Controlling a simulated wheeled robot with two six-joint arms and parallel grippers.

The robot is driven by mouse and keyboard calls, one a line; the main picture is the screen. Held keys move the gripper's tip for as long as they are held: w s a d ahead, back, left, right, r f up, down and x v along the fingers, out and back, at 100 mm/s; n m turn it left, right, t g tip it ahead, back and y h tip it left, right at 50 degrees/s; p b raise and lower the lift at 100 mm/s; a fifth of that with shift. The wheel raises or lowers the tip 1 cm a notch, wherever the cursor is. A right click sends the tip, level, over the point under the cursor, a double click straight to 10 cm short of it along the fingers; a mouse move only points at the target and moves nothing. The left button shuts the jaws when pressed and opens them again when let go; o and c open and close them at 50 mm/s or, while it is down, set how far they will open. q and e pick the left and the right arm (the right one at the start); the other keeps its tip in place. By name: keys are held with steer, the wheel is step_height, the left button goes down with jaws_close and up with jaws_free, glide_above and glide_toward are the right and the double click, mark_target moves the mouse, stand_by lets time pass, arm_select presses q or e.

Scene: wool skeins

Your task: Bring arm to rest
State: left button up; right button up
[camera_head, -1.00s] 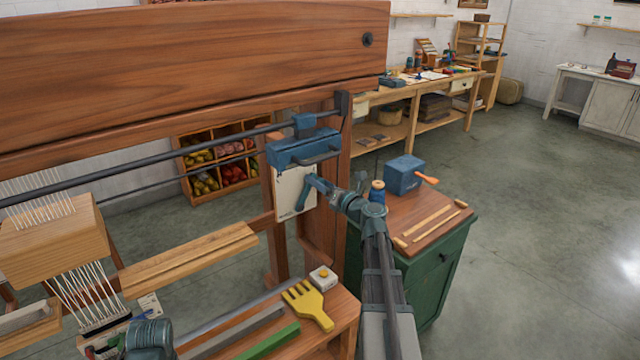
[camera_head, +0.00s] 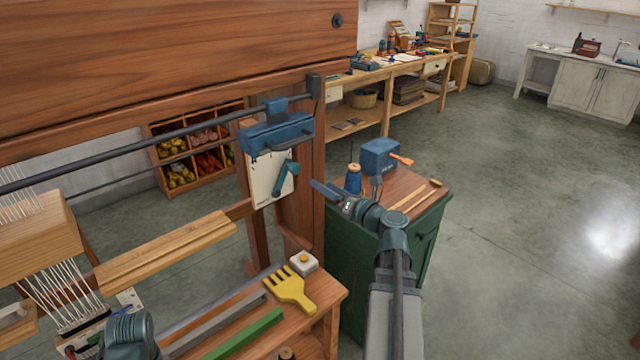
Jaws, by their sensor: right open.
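My right arm reaches up from the bottom of the head view. Its gripper (camera_head: 326,190) is open and empty, pointing left toward the loom's side post. It is seen nearly edge-on, so the gap between the fingers is hard to make out. A teal lever (camera_head: 287,178) on a white plate (camera_head: 266,180) hangs under a blue clamp-like block (camera_head: 276,134). A gap shows between the lever and my gripper. A teal joint, likely my left arm's, shows at the bottom left; my left gripper is not seen.
A green cabinet (camera_head: 352,262) stands behind my right arm, with a blue box (camera_head: 379,155) and a thread spool (camera_head: 353,179) on top. A yellow comb (camera_head: 290,289) and a white button box (camera_head: 304,262) lie on the loom's bench. Open floor is at right.

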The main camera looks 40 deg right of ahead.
steer(key=shift+a, duration=0.1)
stand_by(0.5)
steer(key=a+f+n+g+y+p, duration=0.1)
steer(key=a+f+n+g+y, duration=0.35)
steer(key=a+n, duration=0.9)
steer(key=a+f+n+g+y+p, duration=0.1)
steer(key=a+f+n+g, duration=0.7)
steer(key=a, duration=1)
steer(key=s+a+f+n+g+h+p, duration=0.1)
steer(key=s+a+f+n+g+h, duration=0.1)
steer(key=s+a+n+h, duration=0.2)
steer(key=s+a+f+n+g+h+p, duration=0.1)
steer(key=s+a+n, duration=0.6)
steer(key=n, duration=1.2)
steer(key=s+f+g+h, duration=0.1)
steer(key=s+g+h, duration=0.1)
steer(key=s+h, duration=0.1)
steer(key=shift+s+a+f+g+p, duration=0.15)
steer(key=shift+f+g+p, duration=0.15)
steer(key=shift+g+p, duration=0.05)
